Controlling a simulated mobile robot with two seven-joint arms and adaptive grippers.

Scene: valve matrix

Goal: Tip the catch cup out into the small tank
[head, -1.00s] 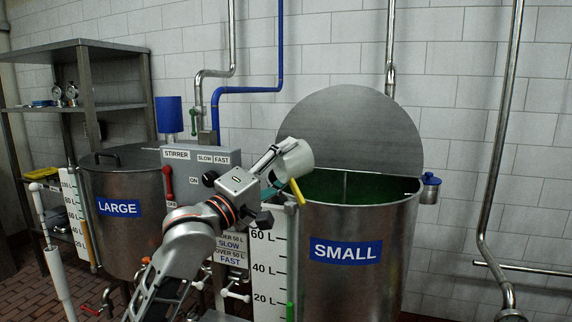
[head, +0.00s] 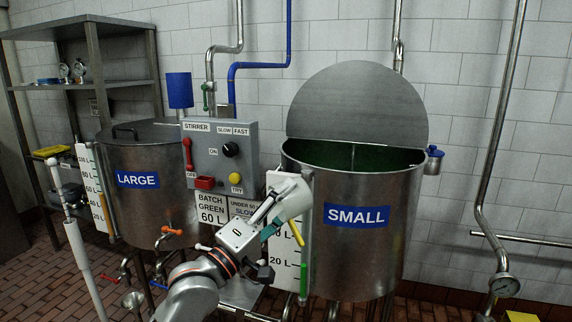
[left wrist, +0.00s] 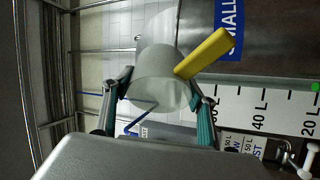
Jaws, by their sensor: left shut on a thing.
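My left gripper (head: 268,222) is shut on the white catch cup (head: 291,197), which has a yellow handle (head: 296,232). The cup is tilted, in front of the small tank's level scale and below the tank's rim. In the left wrist view the pale cup (left wrist: 160,75) sits between both teal-padded fingers. I cannot tell what is in it. The steel small tank (head: 350,260) stands just right of the cup, its round lid (head: 357,105) raised at the back. Dark green shows inside its mouth. My right gripper is not in view.
The stirrer control box (head: 218,158) stands behind and left of my gripper. The large tank (head: 150,210) is farther left with its lid on. A small blue-topped canister (head: 433,160) hangs at the small tank's right rim. Pipes run up the wall at right.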

